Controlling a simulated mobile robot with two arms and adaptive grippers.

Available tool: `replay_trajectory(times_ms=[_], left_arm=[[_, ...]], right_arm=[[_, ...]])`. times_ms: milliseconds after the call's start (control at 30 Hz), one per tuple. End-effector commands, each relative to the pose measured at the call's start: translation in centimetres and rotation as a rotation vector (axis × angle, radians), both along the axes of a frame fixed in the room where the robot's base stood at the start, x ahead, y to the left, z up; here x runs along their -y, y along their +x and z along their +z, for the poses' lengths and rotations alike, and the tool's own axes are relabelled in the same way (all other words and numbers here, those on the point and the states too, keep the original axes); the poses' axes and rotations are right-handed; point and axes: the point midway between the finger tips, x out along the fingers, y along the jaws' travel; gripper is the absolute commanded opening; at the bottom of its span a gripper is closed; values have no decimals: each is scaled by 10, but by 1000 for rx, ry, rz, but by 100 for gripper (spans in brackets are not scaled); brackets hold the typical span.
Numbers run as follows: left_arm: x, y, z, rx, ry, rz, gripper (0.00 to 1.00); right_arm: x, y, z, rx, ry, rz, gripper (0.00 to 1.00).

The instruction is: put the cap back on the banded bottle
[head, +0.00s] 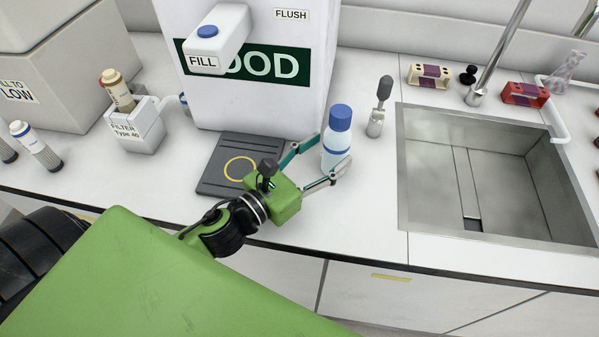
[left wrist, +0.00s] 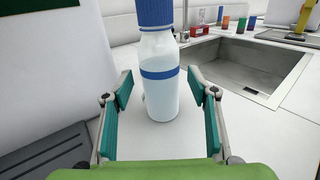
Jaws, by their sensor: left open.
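The banded bottle (head: 334,158) stands upright on the white counter, in front of the large white unit. It is translucent white with a blue band, which shows clearly in the left wrist view (left wrist: 160,73). A ribbed blue cap (head: 341,117) sits on top of it; it also shows in the left wrist view (left wrist: 154,13), cut off by the top edge. My left gripper (head: 334,150) is open, with its fingers on either side of the bottle's body. In the left wrist view, gaps show between the bottle and both fingers. My right gripper is not in view.
A dark pad with a yellow ring (head: 213,178) lies left of the bottle. A grey-handled tool in a holder (head: 376,122) stands close on its right. The sink (head: 402,170) is farther right. The fill spout (head: 226,40) overhangs at upper left.

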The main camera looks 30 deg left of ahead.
Motion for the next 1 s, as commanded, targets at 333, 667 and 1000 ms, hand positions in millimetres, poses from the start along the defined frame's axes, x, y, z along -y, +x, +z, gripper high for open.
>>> replay_trajectory(times_ms=[333,667,1000], left_arm=[[-18,-50,-3,-2,0,1,53],[-28,-76,-1,-2,-2,1,53],[-29,-80,1,1,0,0,53]], right_arm=[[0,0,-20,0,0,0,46],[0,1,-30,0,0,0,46],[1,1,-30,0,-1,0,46]])
